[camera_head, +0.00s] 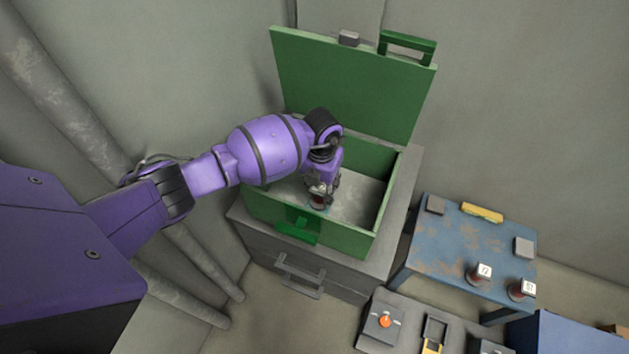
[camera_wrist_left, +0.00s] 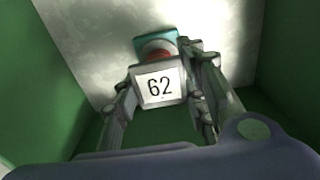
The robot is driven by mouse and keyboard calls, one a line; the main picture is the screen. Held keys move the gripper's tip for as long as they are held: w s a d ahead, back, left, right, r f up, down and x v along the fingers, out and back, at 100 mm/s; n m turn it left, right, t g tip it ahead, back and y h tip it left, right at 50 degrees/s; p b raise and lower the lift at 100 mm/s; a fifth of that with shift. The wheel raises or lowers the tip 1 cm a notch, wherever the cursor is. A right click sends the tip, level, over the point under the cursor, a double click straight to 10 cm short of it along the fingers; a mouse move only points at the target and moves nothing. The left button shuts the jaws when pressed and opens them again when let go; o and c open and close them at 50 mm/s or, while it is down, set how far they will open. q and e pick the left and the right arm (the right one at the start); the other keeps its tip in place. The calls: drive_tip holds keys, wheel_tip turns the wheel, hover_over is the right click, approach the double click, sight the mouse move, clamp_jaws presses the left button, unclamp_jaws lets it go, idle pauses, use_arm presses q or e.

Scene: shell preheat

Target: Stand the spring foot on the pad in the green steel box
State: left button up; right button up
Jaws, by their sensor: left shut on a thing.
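The green steel box (camera_head: 372,243) stands open on a grey cabinet, its lid (camera_head: 345,85) raised at the back. My left gripper (camera_head: 320,188) reaches down inside the box and is shut on the spring foot (camera_head: 318,201). In the left wrist view the spring foot (camera_wrist_left: 159,86) shows a white face marked 62 between the two fingers, with a red part beyond it. The teal pad (camera_wrist_left: 143,45) lies on the box floor just beyond the red part, partly covered by it. I cannot tell whether the foot touches the pad. My right gripper is not in view.
A blue table (camera_head: 455,245) at the right bears two similar feet with white tops (camera_head: 484,270) (camera_head: 527,288), a yellow item (camera_head: 482,212) and grey blocks. A grey control panel with an orange knob (camera_head: 385,321) is in front. The box's right floor (camera_head: 362,195) is clear.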

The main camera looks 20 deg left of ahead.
use_arm(q)
drive_tip(key=shift+w, duration=0.1)
drive_tip(key=shift+f, duration=0.1)
drive_tip(key=o, duration=1.4)
wheel_tip(320, 180, up, 13)
drive_tip(key=shift+f+p, duration=0.2)
drive_tip(key=shift+p, duration=0.15)
